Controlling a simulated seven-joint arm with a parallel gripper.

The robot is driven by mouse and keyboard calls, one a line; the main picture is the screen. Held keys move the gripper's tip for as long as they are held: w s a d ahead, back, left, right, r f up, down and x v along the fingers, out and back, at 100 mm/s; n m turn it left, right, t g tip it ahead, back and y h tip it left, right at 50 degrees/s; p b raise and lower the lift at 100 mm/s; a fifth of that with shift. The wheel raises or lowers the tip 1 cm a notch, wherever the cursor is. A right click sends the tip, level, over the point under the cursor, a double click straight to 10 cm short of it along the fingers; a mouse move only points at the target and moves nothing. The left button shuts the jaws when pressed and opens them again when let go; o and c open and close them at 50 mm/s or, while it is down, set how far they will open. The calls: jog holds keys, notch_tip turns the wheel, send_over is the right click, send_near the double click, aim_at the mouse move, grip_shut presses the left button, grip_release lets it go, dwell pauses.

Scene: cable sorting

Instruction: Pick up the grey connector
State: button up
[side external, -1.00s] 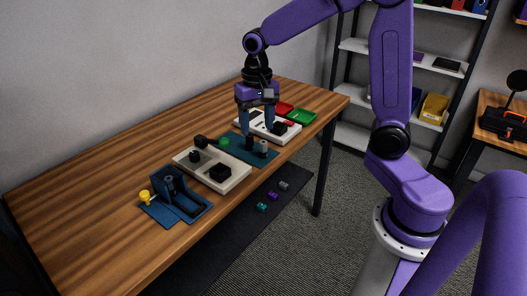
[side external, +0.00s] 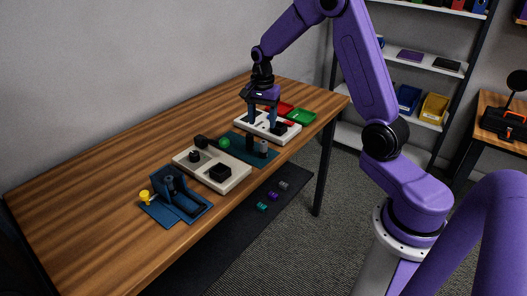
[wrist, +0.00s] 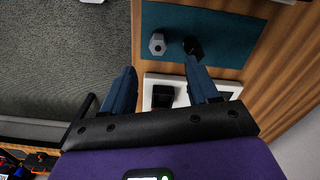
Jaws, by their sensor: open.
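A grey six-sided piece (side external: 263,148) stands upright on a blue mat (side external: 236,143). It also shows in the wrist view (wrist: 157,44), on the teal-blue mat (wrist: 225,45), ahead of and roughly between my fingers. A black piece (side external: 250,141) stands beside it and shows in the wrist view near my right finger (wrist: 192,46). A small grey block (side external: 283,185) lies lower down, on the dark surface below the table edge. I cannot tell which grey item is the connector. My gripper (side external: 262,118) is open and empty above the mat area; its fingers also show in the wrist view (wrist: 160,72).
A nearer white board (side external: 204,171) holds black parts. A blue fixture (side external: 178,195) and a yellow piece (side external: 144,196) are at the left. The table's back left is clear.

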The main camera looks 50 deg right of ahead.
aim_at(263, 142)
notch_tip(263, 142, down, 6)
jog(key=shift+f, duration=0.15)
jog(key=shift+s+d+f, duration=0.15)
jog(key=shift+f, duration=2.6)
grip_shut()
